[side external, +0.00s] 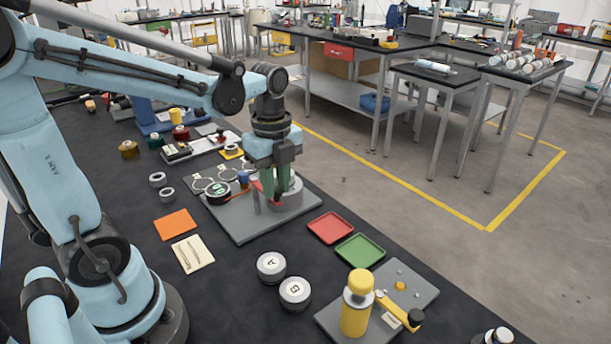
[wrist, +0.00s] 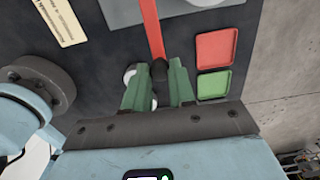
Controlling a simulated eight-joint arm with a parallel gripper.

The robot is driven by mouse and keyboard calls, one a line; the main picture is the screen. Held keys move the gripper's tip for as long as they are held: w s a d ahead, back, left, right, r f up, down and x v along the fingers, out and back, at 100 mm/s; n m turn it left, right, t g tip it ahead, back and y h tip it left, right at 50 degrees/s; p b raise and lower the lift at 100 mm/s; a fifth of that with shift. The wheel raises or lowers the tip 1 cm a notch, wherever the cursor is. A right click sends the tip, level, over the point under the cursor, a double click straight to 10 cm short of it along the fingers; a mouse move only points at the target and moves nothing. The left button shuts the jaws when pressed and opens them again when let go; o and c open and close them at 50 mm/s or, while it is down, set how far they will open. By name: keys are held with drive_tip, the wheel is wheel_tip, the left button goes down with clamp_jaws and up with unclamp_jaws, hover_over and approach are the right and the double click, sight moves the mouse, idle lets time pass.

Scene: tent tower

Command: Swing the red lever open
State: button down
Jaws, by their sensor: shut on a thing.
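The red lever (wrist: 151,28) shows in the wrist view as a straight red bar that runs down from the top edge to a dark knob (wrist: 159,70). The knob is between the green fingers of my gripper (wrist: 158,82), which is shut on it. In the side external view my gripper (side external: 270,195) points down over the grey base plate (side external: 245,228). A round grey body (side external: 290,200) stands on the plate beside my fingers.
A red tray (side external: 331,228) and a green tray (side external: 360,250) lie right of the plate. Two round pieces marked A (side external: 271,266) and B (side external: 295,292) stand in front. A yellow lever fixture (side external: 357,305) is at the front right. Orange and cream cards lie at left.

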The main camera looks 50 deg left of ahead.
drive_tip(key=c, duration=0.9)
unclamp_jaws()
drive_tip(key=shift+s, duration=0.1)
drive_tip(key=shift+c, duration=0.2)
wheel_tip(320, 180, up, 12)
drive_tip(key=shift+f, duration=6)
drive_tip(key=shift+r, duration=0.1)
drive_tip(key=shift+w+n, duration=0.6)
drive_tip(key=shift+n, duration=0.2)
